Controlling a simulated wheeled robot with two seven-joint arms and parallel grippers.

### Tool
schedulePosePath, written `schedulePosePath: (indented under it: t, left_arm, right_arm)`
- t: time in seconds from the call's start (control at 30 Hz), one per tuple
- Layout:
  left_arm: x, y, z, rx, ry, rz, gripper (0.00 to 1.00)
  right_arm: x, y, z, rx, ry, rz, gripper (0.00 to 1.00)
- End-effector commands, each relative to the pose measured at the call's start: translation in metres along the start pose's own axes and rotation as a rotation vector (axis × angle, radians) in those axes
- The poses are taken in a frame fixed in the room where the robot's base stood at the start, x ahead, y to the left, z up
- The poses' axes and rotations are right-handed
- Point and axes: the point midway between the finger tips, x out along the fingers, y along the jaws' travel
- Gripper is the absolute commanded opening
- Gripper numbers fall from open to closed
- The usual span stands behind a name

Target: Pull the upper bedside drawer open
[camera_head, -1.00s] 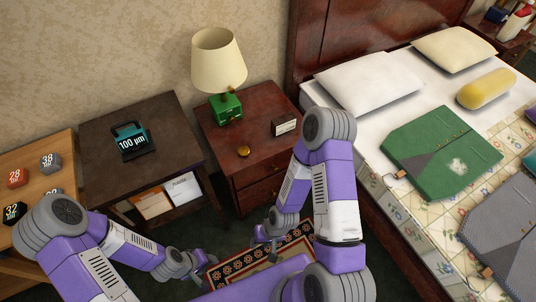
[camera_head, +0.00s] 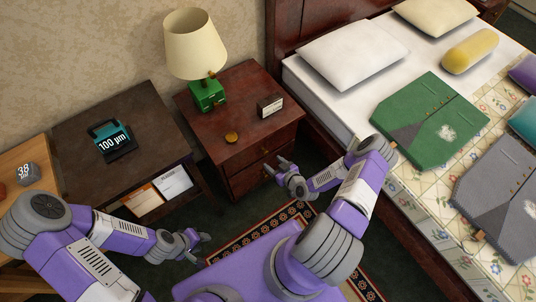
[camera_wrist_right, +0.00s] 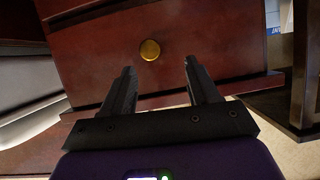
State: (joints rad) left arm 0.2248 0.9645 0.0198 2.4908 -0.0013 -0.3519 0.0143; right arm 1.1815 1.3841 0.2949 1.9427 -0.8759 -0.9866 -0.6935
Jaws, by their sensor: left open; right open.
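The dark red bedside cabinet (camera_head: 285,128) has two drawers, and both look shut. The upper drawer front (camera_head: 240,165) has a small brass knob (camera_head: 265,150). My right gripper (camera_head: 275,166) is open in front of the cabinet, its fingers pointing at the drawer fronts. In the right wrist view, which looks upside down, a round brass knob (camera_wrist_right: 150,50) shows on a drawer front (camera_wrist_right: 215,45), beyond and between the open fingertips (camera_wrist_right: 160,70), touching neither. This looks like the upper drawer. My left gripper (camera_head: 199,243) is open and empty, low near the dark side table.
A green-based lamp (camera_head: 207,95), a brass-coloured disc (camera_head: 231,138) and a small card block (camera_head: 270,106) stand on the cabinet. The bed (camera_head: 340,100) is close on the right. A dark side table (camera_head: 75,135) stands left. A patterned rug (camera_head: 250,233) lies in front.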

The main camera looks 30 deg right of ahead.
Motion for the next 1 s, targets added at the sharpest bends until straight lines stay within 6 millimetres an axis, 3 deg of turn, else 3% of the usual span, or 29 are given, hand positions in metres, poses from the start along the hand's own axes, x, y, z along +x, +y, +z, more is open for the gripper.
schedulePosePath:
  t: [0.17,0.6,0.97,1.0]
  left_arm:
    - [0.003,-0.001,0.0,0.0,0.0,0.0,0.43]
    - [0.018,-0.007,-0.001,0.0,0.0,0.0,0.43]
    - [0.019,-0.007,-0.001,0.0,0.0,0.0,0.43]
    - [0.019,-0.007,-0.001,0.0,0.0,0.0,0.43]
  right_arm:
    - [0.006,0.013,0.001,-0.034,0.043,0.036,0.6]
    - [0.067,0.015,-0.001,-0.032,0.04,0.035,0.6]
    - [0.073,0.015,-0.003,-0.03,0.038,0.034,0.6]
    - [0.073,0.015,-0.003,-0.03,0.038,0.034,0.55]
